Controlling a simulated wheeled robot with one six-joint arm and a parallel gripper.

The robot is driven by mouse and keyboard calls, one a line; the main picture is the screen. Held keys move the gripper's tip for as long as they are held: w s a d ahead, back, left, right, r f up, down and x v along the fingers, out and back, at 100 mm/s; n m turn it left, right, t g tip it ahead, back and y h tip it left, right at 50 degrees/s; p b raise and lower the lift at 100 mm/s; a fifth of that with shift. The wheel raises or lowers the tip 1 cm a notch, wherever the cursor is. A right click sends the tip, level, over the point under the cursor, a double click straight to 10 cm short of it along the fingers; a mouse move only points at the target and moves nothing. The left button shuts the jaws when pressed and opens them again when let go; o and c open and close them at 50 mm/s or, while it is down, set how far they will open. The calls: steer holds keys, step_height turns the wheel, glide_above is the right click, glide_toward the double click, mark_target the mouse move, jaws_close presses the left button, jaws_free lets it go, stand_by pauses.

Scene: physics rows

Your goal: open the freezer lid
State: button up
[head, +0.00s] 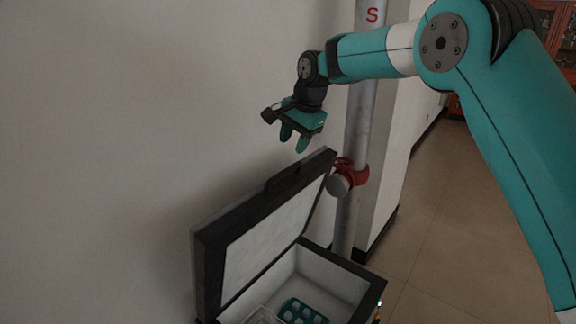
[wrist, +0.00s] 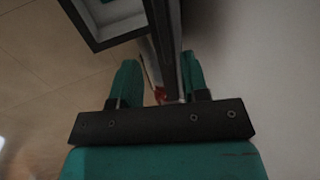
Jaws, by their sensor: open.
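The freezer (head: 368,303) is a dark-edged chest with a pale inside, at the bottom of the head view. Its lid (head: 207,257) stands raised and tilted back on the left, near the wall, with a dark handle (head: 283,177) on its upper edge. My gripper (head: 294,146) is open and empty, above the lid's upper right corner and apart from it in the head view. In the wrist view my two teal fingers (wrist: 158,82) are spread, and the dark edge of the lid (wrist: 168,40) shows beyond and between them.
A teal tray (head: 302,312) and a clear container lie inside the freezer. A grey pipe (head: 361,120) with a red valve or clamp (head: 350,172) stands just behind the lid. A plain wall is on the left. Tiled floor (head: 450,250) is free on the right.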

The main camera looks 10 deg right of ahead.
steer(key=shift+v, duration=2.8)
steer(key=shift+s, duration=0.1)
steer(key=s+f+n+g, duration=0.1)
steer(key=s+n, duration=0.7)
steer(key=s, duration=1.2)
steer(key=s+d+f+n+g+y, duration=0.1)
steer(key=s+f+n, duration=0.2)
steer(key=s+n, duration=0.5)
steer(key=s, duration=1.2)
steer(key=shift+f+n+g+y, duration=0.3)
steer(key=shift+g, duration=0.1)
